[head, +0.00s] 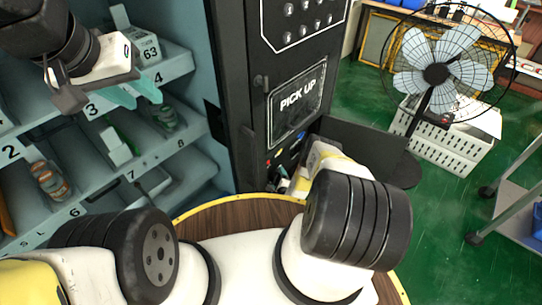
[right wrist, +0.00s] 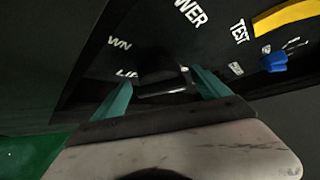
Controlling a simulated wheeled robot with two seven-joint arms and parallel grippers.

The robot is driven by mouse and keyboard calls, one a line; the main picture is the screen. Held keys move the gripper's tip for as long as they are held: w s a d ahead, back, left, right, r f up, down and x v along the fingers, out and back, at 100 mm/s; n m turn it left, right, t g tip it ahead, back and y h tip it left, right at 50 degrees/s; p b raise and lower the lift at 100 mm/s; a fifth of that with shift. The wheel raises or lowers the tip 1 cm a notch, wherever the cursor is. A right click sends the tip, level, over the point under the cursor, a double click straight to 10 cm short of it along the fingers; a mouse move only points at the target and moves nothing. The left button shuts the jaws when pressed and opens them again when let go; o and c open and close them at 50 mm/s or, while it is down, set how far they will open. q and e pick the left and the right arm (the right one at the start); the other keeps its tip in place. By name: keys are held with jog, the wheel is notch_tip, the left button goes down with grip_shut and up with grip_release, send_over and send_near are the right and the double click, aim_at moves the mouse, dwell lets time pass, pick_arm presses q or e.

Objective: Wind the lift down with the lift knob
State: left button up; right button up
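The lift knob (right wrist: 163,72) is a dark shape on the black control panel, in the right wrist view, beside partly hidden lettering that reads "LIF" and "WN". My right gripper (right wrist: 164,90) has its two teal fingers apart, one on each side of the knob. Narrow dark gaps seem to show between knob and fingers, and contact is not visible. In the head view my right arm hides most of this gripper and the knob. My left gripper (head: 136,92) is at the upper left, before the shelves, with teal fingertips apart and nothing seen between them.
A blue switch (right wrist: 275,62) and a yellow bar (right wrist: 287,17) sit on the panel right of the knob. The pick-up door (head: 297,104) is above the panel. Shelves with numbered slots (head: 92,110) stand left. A fan (head: 436,74) and white crate (head: 446,143) stand right on green floor.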

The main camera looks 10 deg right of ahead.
jog(key=v, duration=0.7)
jog(key=shift+s, duration=0.35)
jog(key=shift+s+r, duration=0.1)
